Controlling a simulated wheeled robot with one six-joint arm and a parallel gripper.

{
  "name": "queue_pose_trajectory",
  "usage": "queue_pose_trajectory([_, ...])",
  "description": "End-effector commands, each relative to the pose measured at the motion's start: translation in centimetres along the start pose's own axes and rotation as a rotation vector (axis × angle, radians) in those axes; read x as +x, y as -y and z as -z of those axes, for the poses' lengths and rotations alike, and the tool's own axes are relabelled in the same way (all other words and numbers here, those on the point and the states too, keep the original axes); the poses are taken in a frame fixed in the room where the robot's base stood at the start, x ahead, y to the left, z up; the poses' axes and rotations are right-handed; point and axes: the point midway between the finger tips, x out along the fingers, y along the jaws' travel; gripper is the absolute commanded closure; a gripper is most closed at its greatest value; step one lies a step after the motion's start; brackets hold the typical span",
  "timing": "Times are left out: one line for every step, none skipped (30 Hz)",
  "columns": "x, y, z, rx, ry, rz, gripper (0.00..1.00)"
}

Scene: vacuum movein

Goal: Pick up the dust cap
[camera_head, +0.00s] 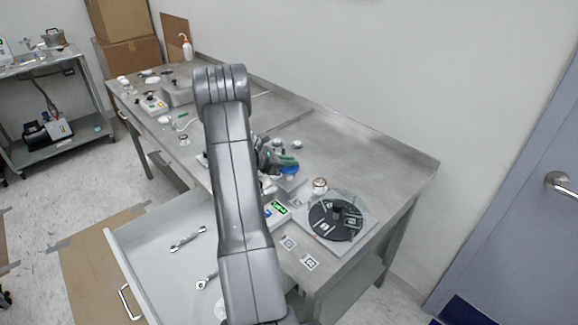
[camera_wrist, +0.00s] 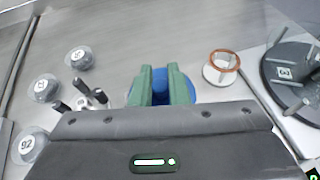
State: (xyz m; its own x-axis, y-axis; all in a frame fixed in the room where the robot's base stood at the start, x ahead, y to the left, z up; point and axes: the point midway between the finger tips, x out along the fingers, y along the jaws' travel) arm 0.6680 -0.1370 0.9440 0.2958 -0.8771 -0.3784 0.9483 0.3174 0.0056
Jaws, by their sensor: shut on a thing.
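My gripper (camera_wrist: 160,88) has green fingertips and is shut on a round blue piece, which I take to be the dust cap (camera_wrist: 189,91). In the head view the dust cap (camera_head: 289,170) shows as a blue disc just below the green fingertips, over the steel bench. I cannot tell whether it touches what is under it.
A white part with a copper ring (camera_wrist: 222,66) stands to the right of the gripper. Beyond it is a black round device (camera_head: 335,220) on a plate. Several labelled clear pieces (camera_wrist: 81,58) stand to the left. An open drawer (camera_head: 160,262) holds wrenches.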

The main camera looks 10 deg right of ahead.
Motion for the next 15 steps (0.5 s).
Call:
queue_pose_trajectory([0.1,0.2,0.7,-0.007,-0.009,0.002,1.0])
queue_pose_trajectory([0.1,0.2,0.7,-0.008,-0.01,0.002,1.0])
queue_pose_trajectory([0.1,0.2,0.7,-0.008,-0.01,0.003,1.0])
queue_pose_trajectory([0.1,0.2,0.7,-0.008,-0.01,0.003,1.0])
queue_pose_trajectory([0.1,0.2,0.8,-0.009,-0.011,0.003,1.0])
queue_pose_trajectory([0.1,0.2,0.8,-0.009,-0.011,0.003,1.0])
queue_pose_trajectory([0.1,0.2,0.8,-0.009,-0.012,0.003,1.0])
queue_pose_trajectory([0.1,0.3,0.8,-0.009,-0.012,0.003,1.0])
queue_pose_trajectory([0.1,0.3,0.7,-0.009,-0.012,0.003,1.0])
queue_pose_trajectory([0.0,0.2,0.5,-0.008,-0.012,0.003,1.0])
queue_pose_trajectory([-0.1,0.2,0.3,-0.008,-0.012,0.003,1.0])
queue_pose_trajectory([-0.2,0.2,0.0,-0.008,-0.011,0.003,1.0])
queue_pose_trajectory([-0.3,0.2,-0.4,-0.007,-0.011,0.003,1.0])
queue_pose_trajectory([-0.5,0.2,-0.8,-0.006,-0.01,0.002,1.0])
queue_pose_trajectory([-0.8,0.2,-1.5,-0.005,-0.008,0.001,1.0])
